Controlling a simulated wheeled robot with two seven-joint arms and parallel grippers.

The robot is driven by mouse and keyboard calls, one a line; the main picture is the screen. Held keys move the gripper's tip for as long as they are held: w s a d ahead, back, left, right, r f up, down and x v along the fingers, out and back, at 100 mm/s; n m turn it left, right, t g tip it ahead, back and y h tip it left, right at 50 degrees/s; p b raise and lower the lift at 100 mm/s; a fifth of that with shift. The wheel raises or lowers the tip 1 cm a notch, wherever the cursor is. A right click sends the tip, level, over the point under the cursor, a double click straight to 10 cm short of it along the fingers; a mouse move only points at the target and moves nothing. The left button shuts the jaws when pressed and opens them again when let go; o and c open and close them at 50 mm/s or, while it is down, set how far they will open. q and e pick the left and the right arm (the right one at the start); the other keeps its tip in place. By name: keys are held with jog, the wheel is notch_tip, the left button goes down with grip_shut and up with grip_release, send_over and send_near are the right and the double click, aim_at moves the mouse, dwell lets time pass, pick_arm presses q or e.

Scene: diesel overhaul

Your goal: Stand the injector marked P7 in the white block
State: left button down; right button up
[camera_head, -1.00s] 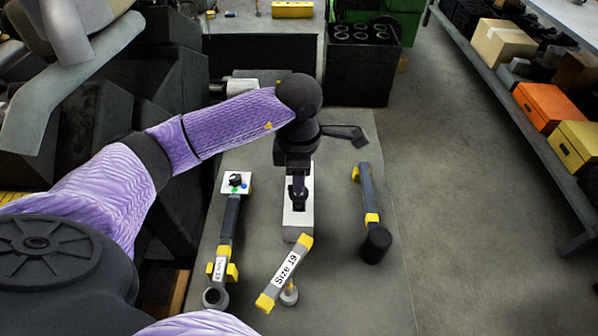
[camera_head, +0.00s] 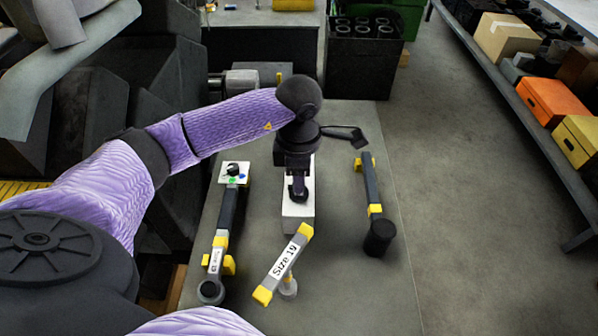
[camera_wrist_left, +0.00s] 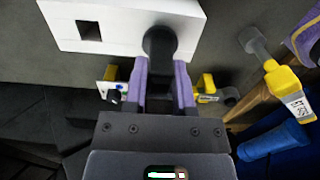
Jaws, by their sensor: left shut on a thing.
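The white block (camera_head: 297,216) stands on the bench under my left gripper (camera_head: 298,188). In the left wrist view the white block (camera_wrist_left: 115,22) shows a square dark hole (camera_wrist_left: 88,30) left of the fingers. My left gripper (camera_wrist_left: 162,85) is shut on a dark injector (camera_wrist_left: 160,43) with a round end, which overlaps the block's face. I cannot tell whether its lower end is inside the block or above it. No P7 mark is readable. My right gripper is not in view.
A yellow-ended bar labelled Size 19 (camera_head: 284,262) lies close in front of the block. A black-headed tool (camera_head: 374,195) lies right. The bench is clear at the front right.

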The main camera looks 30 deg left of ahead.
pick_arm(q)
jog(key=shift+f, duration=0.1)
jog(key=shift+c, duration=1.8)
grip_release()
notch_tip(320, 180, up, 10)
jog(key=shift+p, duration=0.75)
jog(key=shift+f, duration=0.1)
